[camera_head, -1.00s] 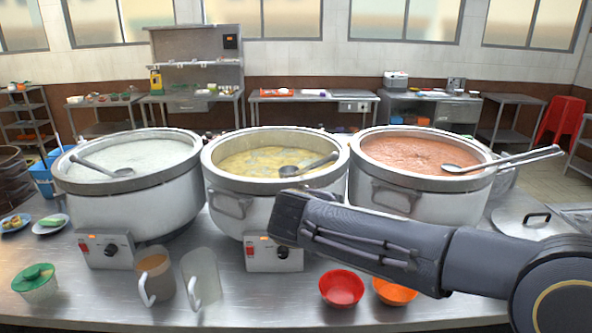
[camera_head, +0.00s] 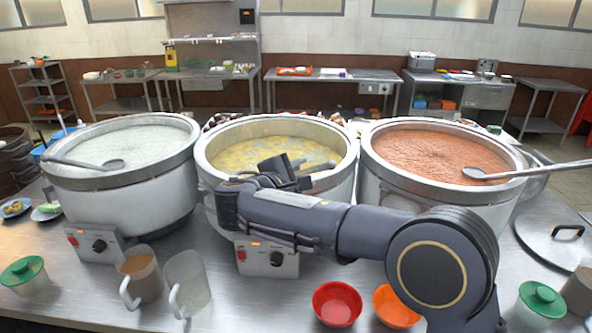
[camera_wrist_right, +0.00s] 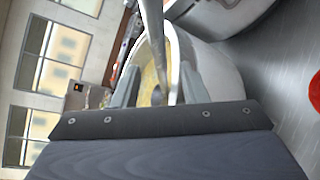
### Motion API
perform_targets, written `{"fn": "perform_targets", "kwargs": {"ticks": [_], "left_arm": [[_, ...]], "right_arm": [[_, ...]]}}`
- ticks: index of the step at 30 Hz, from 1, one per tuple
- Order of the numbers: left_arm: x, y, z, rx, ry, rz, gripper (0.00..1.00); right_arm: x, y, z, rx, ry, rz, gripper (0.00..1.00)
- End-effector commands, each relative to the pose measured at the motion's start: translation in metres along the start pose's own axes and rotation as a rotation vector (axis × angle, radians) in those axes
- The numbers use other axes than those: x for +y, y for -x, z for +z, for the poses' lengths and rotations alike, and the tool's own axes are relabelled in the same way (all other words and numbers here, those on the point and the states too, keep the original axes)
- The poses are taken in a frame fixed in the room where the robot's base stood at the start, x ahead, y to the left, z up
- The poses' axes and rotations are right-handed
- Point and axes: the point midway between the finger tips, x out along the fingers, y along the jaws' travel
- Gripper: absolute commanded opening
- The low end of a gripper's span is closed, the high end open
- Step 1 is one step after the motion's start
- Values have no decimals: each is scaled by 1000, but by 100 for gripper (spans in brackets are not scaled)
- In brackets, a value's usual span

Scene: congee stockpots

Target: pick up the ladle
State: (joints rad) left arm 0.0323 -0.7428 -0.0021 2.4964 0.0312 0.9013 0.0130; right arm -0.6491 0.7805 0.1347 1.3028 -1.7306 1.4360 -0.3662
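The ladle in the middle pot is mostly hidden behind my right gripper (camera_head: 287,166) in the head view; a bit of its handle (camera_head: 318,168) shows just right of the fingers. In the right wrist view, the metal handle (camera_wrist_right: 153,30) runs down from the top between the two grey fingers (camera_wrist_right: 158,74), which stand apart. I cannot tell whether they touch it. The middle pot (camera_head: 208,172) holds yellowish congee. Other ladles rest in the left pot (camera_head: 115,164) and the right pot (camera_head: 480,173). My left gripper is out of view.
The white congee pot (camera_head: 150,200) and the reddish congee pot (camera_head: 365,180) flank the middle one. Mugs (camera_head: 140,277), a red bowl (camera_head: 337,303), an orange bowl (camera_head: 396,305) and green-lidded containers (camera_head: 24,275) stand along the front. A pot lid (camera_head: 555,240) lies at right.

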Motion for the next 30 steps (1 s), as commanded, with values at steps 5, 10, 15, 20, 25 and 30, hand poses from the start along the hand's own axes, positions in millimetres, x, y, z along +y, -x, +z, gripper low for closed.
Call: {"fn": "perform_targets", "kwargs": {"ticks": [5,10,15,20,25,30], "left_arm": [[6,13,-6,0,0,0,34],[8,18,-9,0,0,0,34],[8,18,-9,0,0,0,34],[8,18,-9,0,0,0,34],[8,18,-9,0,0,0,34],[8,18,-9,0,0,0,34]], "right_arm": [[2,-25,-1,-1,1,-5,40],[1,-47,-3,1,-1,-3,40],[0,-52,-4,2,-2,-1,40],[0,-52,-4,1,-2,-1,37],[0,-52,-4,1,-2,-1,15],[0,-52,-4,1,-2,-1,0]]}}
